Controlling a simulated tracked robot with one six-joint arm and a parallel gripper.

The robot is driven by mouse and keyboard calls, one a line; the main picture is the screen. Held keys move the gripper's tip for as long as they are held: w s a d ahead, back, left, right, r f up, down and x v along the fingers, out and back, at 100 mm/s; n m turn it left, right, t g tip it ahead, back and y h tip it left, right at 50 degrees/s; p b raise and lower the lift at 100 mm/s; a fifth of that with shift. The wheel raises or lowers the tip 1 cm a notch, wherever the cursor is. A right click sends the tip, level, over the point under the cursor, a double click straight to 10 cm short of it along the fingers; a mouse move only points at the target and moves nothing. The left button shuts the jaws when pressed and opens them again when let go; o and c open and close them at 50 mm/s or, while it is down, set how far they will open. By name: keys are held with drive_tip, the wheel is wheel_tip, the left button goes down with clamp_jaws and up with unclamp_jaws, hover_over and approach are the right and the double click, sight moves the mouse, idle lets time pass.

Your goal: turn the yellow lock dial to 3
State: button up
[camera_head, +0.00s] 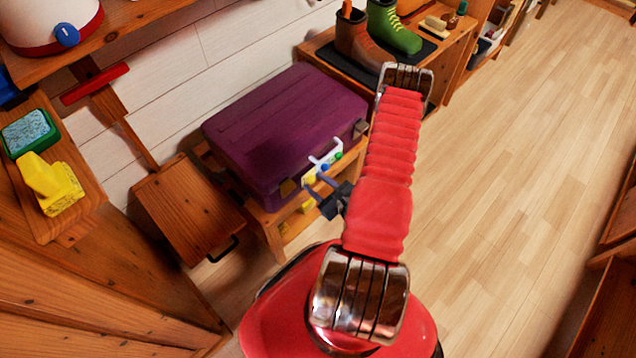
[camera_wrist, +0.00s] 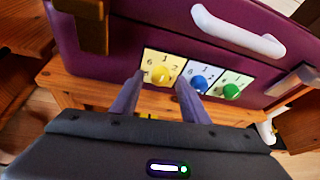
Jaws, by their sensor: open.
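A purple suitcase (camera_head: 285,125) lies on a low wooden stand; its front face also fills the upper wrist view (camera_wrist: 125,50). On that face, below a white handle (camera_wrist: 238,33), sit three dials on numbered plates. The yellow dial (camera_wrist: 161,74) is leftmost, the blue dial (camera_wrist: 198,83) is in the middle and the green dial (camera_wrist: 231,91) is on the right. My gripper (camera_wrist: 158,88) is open in front of the yellow dial, with one finger at its lower left and the other at its lower right. I cannot tell whether they touch it. The dial's setting is too small to read.
The wooden stand (camera_wrist: 95,88) juts out under the suitcase. A wooden stool (camera_head: 188,208) stands to its left. Boots (camera_head: 393,28) stand on a shelf behind. The wooden floor (camera_head: 510,150) at right is clear.

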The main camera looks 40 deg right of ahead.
drive_tip(key=shift+c, duration=0.5)
drive_tip(key=c, duration=0.9)
drive_tip(key=shift+d, duration=0.3)
clamp_jaws()
unclamp_jaws()
drive_tip(key=shift+a, duration=0.3)
